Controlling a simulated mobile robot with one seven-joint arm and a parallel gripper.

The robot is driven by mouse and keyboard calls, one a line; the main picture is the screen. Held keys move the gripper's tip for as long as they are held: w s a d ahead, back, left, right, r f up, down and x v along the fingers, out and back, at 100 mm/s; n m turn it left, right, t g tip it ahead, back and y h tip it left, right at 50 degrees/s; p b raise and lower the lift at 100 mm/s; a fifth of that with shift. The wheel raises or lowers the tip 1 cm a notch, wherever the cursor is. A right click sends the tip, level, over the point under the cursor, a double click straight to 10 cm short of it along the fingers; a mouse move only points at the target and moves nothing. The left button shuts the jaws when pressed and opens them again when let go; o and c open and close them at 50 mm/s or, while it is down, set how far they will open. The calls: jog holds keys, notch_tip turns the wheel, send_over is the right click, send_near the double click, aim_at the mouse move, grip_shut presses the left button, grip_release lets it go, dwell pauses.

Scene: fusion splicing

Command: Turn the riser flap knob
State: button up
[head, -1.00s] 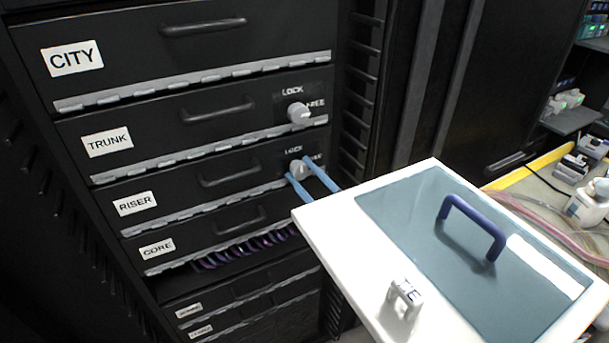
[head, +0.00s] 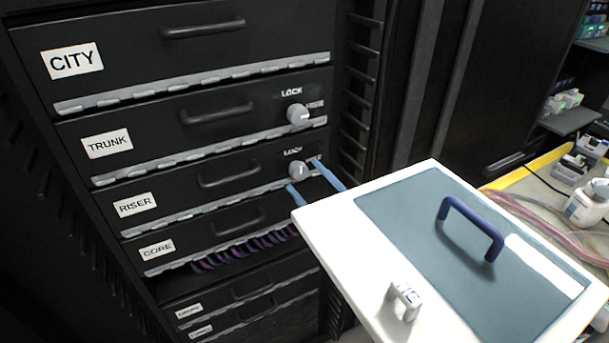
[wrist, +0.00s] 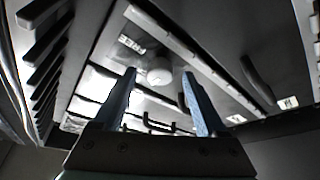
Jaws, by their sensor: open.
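The riser flap (head: 165,195) is a dark drawer front with a white RISER label (head: 135,204) and a grey hinge strip along its bottom edge. Its round grey knob (head: 298,169) is at the flap's right end, between LOCK and a partly covered FREE marking. A short pale mark shows on the knob's face, roughly upright. My gripper (head: 304,174) is open, its two blue fingers on either side of the knob's lower right. In the wrist view, a round pale knob (wrist: 159,72) shows beyond and between the spread fingertips (wrist: 158,72), apparently untouched. Nothing is held.
The trunk flap above has a similar knob (head: 298,114). The core drawer (head: 240,225) below has purple cables at its lower edge. A bench with bottles is far right.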

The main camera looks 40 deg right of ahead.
jog(key=v, duration=1.1)
jog(key=shift+p, duration=0.45)
jog(key=shift+f, duration=0.1)
